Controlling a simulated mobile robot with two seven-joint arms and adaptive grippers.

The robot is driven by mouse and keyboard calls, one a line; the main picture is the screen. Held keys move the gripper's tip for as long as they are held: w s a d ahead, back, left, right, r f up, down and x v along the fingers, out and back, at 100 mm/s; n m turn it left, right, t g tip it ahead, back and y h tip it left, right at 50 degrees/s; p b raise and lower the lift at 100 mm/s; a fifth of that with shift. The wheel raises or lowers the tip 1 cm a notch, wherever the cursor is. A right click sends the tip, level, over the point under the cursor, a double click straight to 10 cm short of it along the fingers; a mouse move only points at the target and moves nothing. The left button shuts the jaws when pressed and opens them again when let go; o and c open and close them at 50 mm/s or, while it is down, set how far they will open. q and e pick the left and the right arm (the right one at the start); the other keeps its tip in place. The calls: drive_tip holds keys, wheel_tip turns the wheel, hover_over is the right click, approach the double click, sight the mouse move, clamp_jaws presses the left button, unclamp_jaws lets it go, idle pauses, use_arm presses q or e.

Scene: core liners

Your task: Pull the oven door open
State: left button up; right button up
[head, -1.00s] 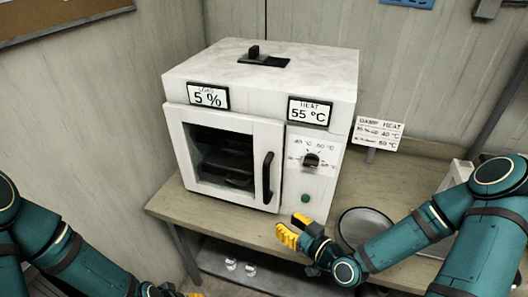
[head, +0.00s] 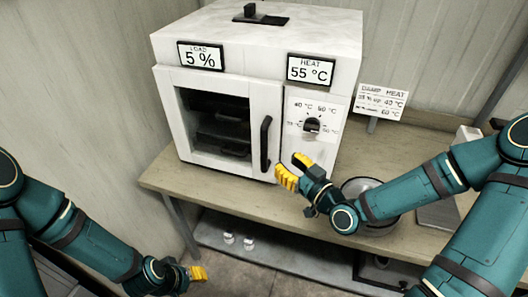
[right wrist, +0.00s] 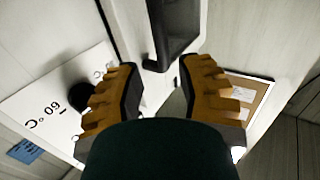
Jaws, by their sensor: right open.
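The white oven (head: 258,45) stands on the bench. Its door (head: 222,168) is shut, with a dark window and a black upright handle (head: 266,144) on its right edge. My right gripper (head: 291,171) is open, just right of and slightly below the handle in the head view. In the right wrist view the black handle (right wrist: 172,35) lies ahead, beyond and between the two open yellow fingers (right wrist: 160,90), apart from them. My left gripper (head: 198,273) hangs low at the front left, away from the oven; its finger opening is not clear.
A control panel with a black knob (head: 312,125) is right of the door. A round metal dish (head: 372,222) sits on the bench (head: 170,184) behind my right forearm. A heat sign (head: 380,101) stands at right. Small white items (head: 229,238) lie on the lower shelf.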

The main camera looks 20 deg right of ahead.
sight(266, 146)
use_arm(q)
wheel_tip(266, 146, down, 3)
drive_tip(key=shift+d+r+b, duration=0.1)
drive_tip(key=shift+r+b, duration=0.1)
drive_tip(key=shift+b, duration=0.6)
use_arm(e)
drive_tip(key=x, duration=1)
drive_tip(key=shift+w, duration=0.15)
clamp_jaws()
